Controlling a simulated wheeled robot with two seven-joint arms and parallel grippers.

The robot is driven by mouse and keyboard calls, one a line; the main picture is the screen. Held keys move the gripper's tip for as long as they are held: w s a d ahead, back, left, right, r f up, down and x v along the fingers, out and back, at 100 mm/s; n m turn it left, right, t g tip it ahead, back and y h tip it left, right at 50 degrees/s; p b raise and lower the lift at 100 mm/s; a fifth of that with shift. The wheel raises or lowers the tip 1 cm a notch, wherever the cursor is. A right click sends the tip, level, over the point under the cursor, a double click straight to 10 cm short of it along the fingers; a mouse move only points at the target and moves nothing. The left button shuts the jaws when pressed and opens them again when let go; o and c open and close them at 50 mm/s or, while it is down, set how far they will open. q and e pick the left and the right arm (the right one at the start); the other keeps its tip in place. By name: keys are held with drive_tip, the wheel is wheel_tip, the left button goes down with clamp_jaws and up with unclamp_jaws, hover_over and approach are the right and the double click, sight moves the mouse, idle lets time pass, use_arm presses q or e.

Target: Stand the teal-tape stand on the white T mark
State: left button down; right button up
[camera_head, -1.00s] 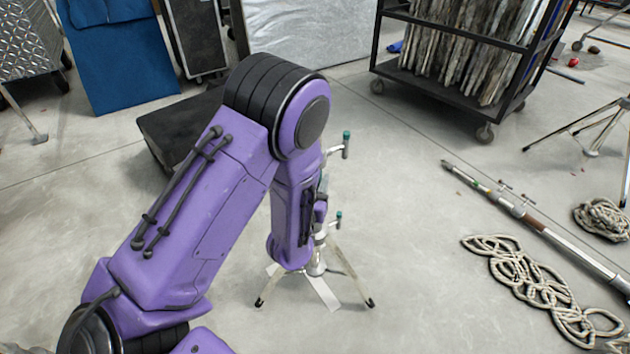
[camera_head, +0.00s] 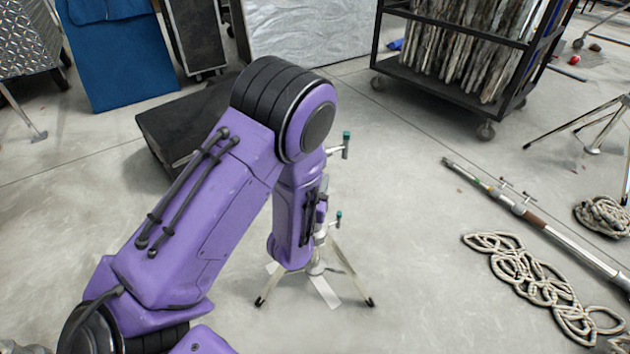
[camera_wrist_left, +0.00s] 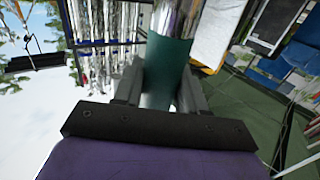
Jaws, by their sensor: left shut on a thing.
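The teal-tape stand (camera_head: 345,262) is silver, with spread legs, black feet and teal-tipped knobs. It looks upright in the head view, its legs straddling the white T mark (camera_head: 325,291). One arm of the mark shows in front, and a small piece shows at left; the rest is hidden under the stand and my forearm. I cannot tell whether all feet touch the floor. In the left wrist view, my left gripper (camera_wrist_left: 162,88) is shut around the stand's post at the teal tape (camera_wrist_left: 168,62). My forearm hides these fingers in the head view. My right gripper is not in view.
A black box (camera_head: 165,135) lies behind my left arm. A wheeled black cart (camera_head: 440,80) stands at the back right. A long pole (camera_head: 540,225) and rope coils (camera_head: 525,275) lie at right. The floor between stand and rope is clear.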

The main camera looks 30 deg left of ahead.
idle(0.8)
use_arm(q)
drive_tip(key=c, duration=0.6)
unclamp_jaws()
drive_tip(key=shift+o, duration=0.2)
drive_tip(key=p+v, duration=0.1)
drive_tip(key=v, duration=0.9)
drive_tip(key=shift+s, duration=0.25)
